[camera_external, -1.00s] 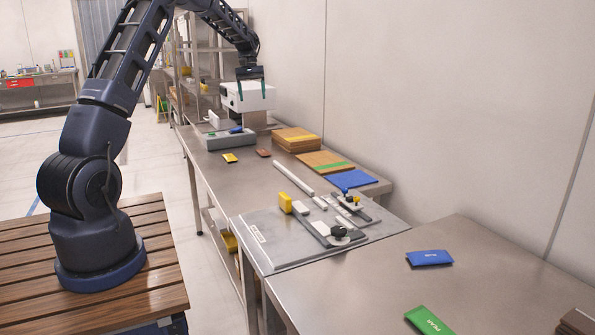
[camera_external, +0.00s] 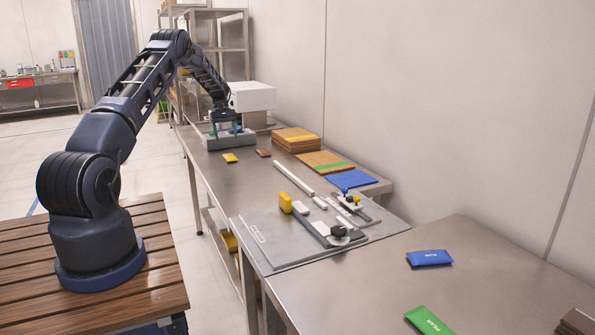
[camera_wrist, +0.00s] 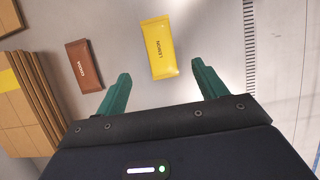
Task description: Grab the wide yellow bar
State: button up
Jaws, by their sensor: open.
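The wide yellow bar (camera_external: 230,158), marked with dark lettering, lies flat on the metal table in front of the grey tray. In the wrist view the yellow bar (camera_wrist: 158,47) is at the top centre, beyond my fingertips and roughly in line with the gap between them. My gripper (camera_external: 224,130) is open and points down over the tray area, apart from the bar. In the wrist view my gripper (camera_wrist: 163,84) shows two green fingers spread wide with nothing between them.
A brown bar (camera_external: 263,153) lies right of the yellow one. A grey tray (camera_external: 230,143) and a white machine (camera_external: 252,97) stand behind. Stacked brown boards (camera_external: 296,140) are to the right. A fixture plate (camera_external: 280,250) with a yellow block (camera_external: 285,202) is nearer.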

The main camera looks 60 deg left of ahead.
aim_at(229, 155)
jog(key=shift+x, duration=4.25)
jog(key=shift+a, duration=0.15)
jog(key=shift+c, duration=0.4)
jog(key=c, duration=1)
